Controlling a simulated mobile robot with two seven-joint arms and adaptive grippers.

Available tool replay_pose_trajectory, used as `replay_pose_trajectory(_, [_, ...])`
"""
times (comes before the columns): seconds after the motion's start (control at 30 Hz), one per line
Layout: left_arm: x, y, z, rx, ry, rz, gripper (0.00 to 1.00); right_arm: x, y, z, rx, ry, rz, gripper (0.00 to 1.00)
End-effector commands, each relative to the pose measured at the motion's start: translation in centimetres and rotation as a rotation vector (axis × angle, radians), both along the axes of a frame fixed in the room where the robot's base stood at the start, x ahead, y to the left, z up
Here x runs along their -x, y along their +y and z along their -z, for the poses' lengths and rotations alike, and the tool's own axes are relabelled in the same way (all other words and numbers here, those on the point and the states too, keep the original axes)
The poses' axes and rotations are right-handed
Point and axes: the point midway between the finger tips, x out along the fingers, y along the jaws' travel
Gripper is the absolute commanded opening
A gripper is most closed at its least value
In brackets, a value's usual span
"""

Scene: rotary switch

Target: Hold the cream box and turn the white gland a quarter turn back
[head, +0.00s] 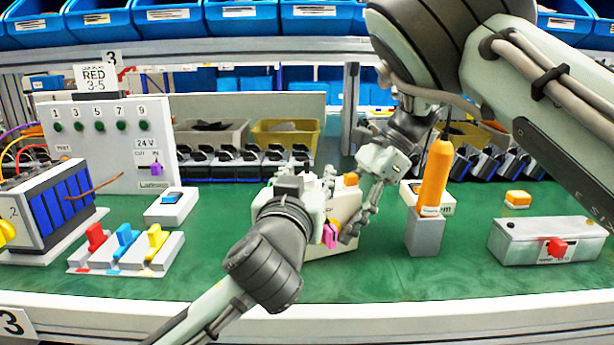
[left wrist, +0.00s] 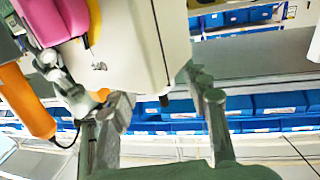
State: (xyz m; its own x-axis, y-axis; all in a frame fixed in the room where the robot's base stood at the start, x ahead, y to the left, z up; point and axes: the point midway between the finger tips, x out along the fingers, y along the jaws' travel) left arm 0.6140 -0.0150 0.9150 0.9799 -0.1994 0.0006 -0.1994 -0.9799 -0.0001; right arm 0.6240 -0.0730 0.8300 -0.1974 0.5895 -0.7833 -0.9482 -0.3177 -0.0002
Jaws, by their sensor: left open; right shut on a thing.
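The cream box (head: 318,246) stands on the green bench top, with a pink part (head: 331,235) on its front. It fills the upper middle of the left wrist view (left wrist: 135,45). My left gripper (head: 312,182) is at the top of the box; its spread fingers (left wrist: 160,95) are apart near the box's lower edge in the left wrist view. My right gripper (head: 357,222) is shut at the box's right side, close to the pink part; its exact contact is hard to see. I cannot make out the white gland; the grippers cover much of the box.
An orange-handled tool (head: 434,175) stands in a grey block (head: 425,236) right of the box. A grey unit with a red knob (head: 557,248) is further right. Coloured switches (head: 124,240) and a panel (head: 110,150) are left. Open bench lies between the switches and the box.

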Motion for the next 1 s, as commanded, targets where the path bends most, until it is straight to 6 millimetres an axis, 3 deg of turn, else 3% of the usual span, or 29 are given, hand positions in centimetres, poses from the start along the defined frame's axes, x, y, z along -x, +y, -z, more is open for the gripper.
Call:
replay_pose_trajectory(0.17, [0.00, 0.00, 0.03, 0.000, 0.000, 0.000, 0.47, 0.00, -0.06, 0.09, 0.002, 0.000, 0.001, 0.30])
replay_pose_trajectory(0.57, [0.03, 0.02, 0.03, 0.000, 0.000, 0.000, 0.00, -0.01, -0.05, 0.09, 0.002, 0.000, 0.001, 0.30])
replay_pose_trajectory(1.0, [0.01, -0.26, 0.05, 0.005, 0.001, -0.097, 0.00, 0.00, -0.05, 0.10, 0.002, 0.001, 0.000, 0.30])
